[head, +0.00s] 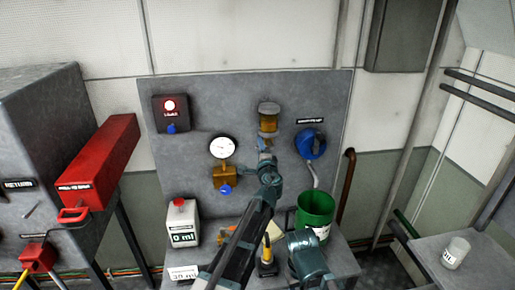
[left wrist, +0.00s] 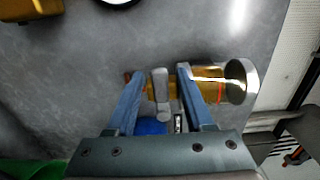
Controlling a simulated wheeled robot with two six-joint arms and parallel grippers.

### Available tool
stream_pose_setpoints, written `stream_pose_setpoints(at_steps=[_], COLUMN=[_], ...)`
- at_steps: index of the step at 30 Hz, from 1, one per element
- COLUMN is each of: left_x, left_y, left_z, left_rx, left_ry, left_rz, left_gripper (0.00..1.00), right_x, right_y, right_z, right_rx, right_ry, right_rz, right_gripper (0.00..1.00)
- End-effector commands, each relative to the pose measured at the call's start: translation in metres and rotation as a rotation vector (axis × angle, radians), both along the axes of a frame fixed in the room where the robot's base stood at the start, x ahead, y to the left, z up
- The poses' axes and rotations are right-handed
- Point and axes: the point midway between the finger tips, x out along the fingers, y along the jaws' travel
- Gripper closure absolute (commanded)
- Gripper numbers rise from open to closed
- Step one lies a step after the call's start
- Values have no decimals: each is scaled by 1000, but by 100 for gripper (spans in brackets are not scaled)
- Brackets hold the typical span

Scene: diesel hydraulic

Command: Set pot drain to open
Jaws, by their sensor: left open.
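The amber pot (head: 268,120) with its grey cap hangs on the grey wall panel. In the left wrist view the pot (left wrist: 208,84) lies sideways at the right, with a red ring near its cap. A grey drain lever (left wrist: 160,90) sits at the pot's lower end. My left gripper (head: 266,153) is just below the pot. In the left wrist view my left gripper (left wrist: 160,88) is open, one finger on each side of the lever; whether either touches it I cannot tell. One finger overlaps the pot. My right gripper's fingers do not show.
On the panel are a lit red lamp box (head: 171,113), a gauge (head: 222,147), a brass valve (head: 227,178) and a blue pump (head: 311,144). Below stand a white container (head: 182,222) reading 0 ml and a green bucket (head: 315,212). A red box (head: 100,160) juts out at left.

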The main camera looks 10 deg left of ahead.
Motion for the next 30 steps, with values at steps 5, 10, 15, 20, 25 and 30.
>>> stream_pose_setpoints(at_steps=[5, 10, 15, 20, 25, 30], left_x=[0, 0, -1, -1, -1, 0], left_y=[0, 0, 0, 0, 0, 0], left_z=[0, 0, 0, 0, -1, -5], left_rx=[0, 0, 0, 0, -14, -76], left_ry=[0, 0, 0, 0, -4, -22], left_rz=[0, 0, 0, 0, 0, 0], left_gripper=[48, 78, 100, 100, 100, 100], right_x=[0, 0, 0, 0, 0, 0], right_y=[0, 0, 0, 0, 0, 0], right_z=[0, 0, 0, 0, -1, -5], right_rx=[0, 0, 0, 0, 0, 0], right_ry=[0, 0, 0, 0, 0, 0], right_rz=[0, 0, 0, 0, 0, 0], right_gripper=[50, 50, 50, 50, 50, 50])
